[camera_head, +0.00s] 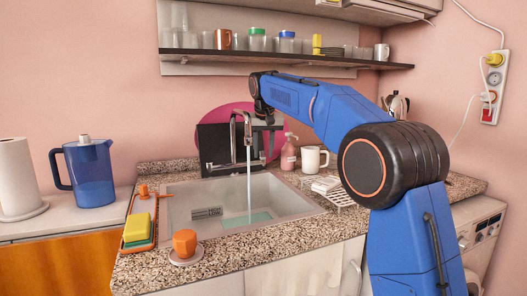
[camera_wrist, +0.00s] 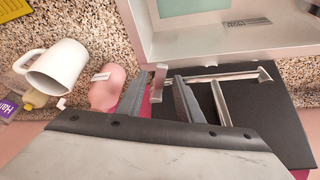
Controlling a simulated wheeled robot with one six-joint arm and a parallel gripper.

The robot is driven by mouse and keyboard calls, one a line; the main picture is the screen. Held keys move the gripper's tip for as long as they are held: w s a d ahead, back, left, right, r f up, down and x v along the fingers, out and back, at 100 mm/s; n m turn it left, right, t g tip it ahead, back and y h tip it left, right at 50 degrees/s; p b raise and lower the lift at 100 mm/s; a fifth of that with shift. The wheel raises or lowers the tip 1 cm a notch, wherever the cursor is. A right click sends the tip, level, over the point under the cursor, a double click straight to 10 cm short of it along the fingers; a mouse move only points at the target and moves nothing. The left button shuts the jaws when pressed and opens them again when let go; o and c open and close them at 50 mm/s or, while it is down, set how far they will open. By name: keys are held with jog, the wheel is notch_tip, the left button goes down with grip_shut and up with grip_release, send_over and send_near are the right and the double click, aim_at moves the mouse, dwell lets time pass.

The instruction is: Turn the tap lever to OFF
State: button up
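The metal tap (camera_head: 240,118) stands behind the sink in the head view, and a stream of water (camera_head: 249,182) runs from its spout into the basin. In the wrist view the tap's spout (camera_wrist: 215,77) lies across the picture, and a short flat metal piece, seemingly the lever (camera_wrist: 158,83), is near its left end. My gripper (camera_wrist: 165,78) is open, its two grey fingers apart with the lever piece appearing between them. I cannot tell whether they touch it. In the head view my gripper (camera_head: 266,112) is just right of the tap, partly hidden by my arm.
The sink (camera_head: 295,203) is in front of the tap. A black board (camera_head: 212,150) and a pink round tray (camera_head: 212,115) stand behind it. A pink soap bottle (camera_head: 289,155) and white mug (camera_head: 314,158) are close on the right. A shelf (camera_head: 290,60) runs above.

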dwell(0.3)
jog(key=s+d+r+n+y, duration=0.1)
jog(key=s+d+r+n, duration=0.2)
jog(key=r, duration=0.5)
jog(key=s+d+r+n+y, duration=0.1)
jog(key=s+d+r+n, duration=0.2)
jog(key=r, duration=0.5)
jog(key=s+d+f+n, duration=0.1)
jog(key=s+d, duration=0.3)
jog(key=s, duration=0.4)
jog(key=s+d+f+g, duration=0.1)
jog(key=s+d+f, duration=0.3)
jog(key=s, duration=0.5)
jog(key=shift+s+d+f+n+y, duration=0.25)
jog(key=shift+s+d+n+y, duration=0.05)
jog(key=shift+d+n+y, duration=0.15)
dwell(0.5)
